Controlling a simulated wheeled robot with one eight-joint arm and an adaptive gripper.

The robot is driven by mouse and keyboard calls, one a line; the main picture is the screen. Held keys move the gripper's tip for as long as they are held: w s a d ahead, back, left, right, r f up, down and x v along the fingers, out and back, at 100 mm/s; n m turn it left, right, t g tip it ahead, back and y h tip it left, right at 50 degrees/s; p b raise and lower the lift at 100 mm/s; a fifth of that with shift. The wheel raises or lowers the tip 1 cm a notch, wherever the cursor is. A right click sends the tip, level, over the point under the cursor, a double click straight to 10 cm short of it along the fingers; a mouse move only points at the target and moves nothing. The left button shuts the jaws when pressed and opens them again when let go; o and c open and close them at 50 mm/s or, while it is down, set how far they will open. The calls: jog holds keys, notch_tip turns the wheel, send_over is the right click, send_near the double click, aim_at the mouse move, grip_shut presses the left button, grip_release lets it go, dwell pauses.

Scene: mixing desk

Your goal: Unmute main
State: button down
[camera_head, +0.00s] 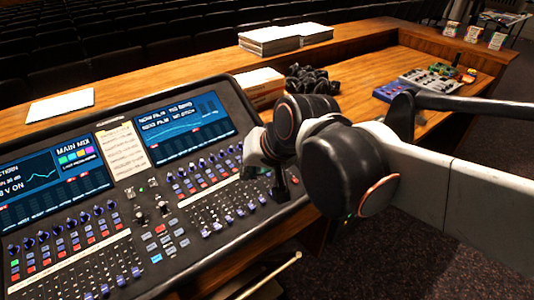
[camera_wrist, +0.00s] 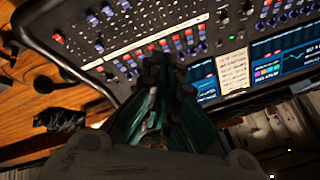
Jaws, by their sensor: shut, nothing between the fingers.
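The mixing desk (camera_head: 130,205) fills the lower left of the head view, and its panel also shows in the wrist view (camera_wrist: 140,25). Its centre strip has a small block of buttons, with a red one (camera_head: 160,229) and a lit blue one (camera_head: 156,258). Labels are too small to read, so I cannot tell which is the main mute. My gripper (camera_head: 280,190) is at the desk's right end, right of the right-hand knobs and faders. In the wrist view my gripper (camera_wrist: 165,62) is shut and empty, pointing at the panel; contact cannot be told.
Two screens (camera_head: 185,125) and a note sheet (camera_head: 124,150) line the desk's back. Paper stacks (camera_head: 285,38), black coiled gear (camera_head: 312,80) and a small mixer (camera_head: 430,80) are on the wooden counter. Raised knobs and faders cover the panel.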

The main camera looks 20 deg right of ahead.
jog(key=w+d+m+y+p, duration=0.1)
jog(key=w+d+m+y, duration=0.1)
jog(key=w+m, duration=0.85)
jog(key=w+d+f+m+t, duration=0.2)
jog(key=w+d+f+m, duration=0.5)
jog(key=w+d, duration=0.6)
jog(key=shift+d+f+t, duration=0.3)
jog(key=shift+d+f, duration=0.2)
jog(key=shift+f, duration=0.3)
jog(key=shift+f, duration=0.15)
jog(key=f+b, duration=0.4)
jog(key=f, duration=0.1)
jog(key=f+b, duration=0.2)
jog(key=f, duration=0.1)
jog(key=shift+w+a+f, duration=0.1)
jog(key=shift+w+f, duration=0.15)
jog(key=shift+w, duration=0.15)
jog(key=shift+f+b, duration=0.4)
jog(key=shift+b, duration=0.25)
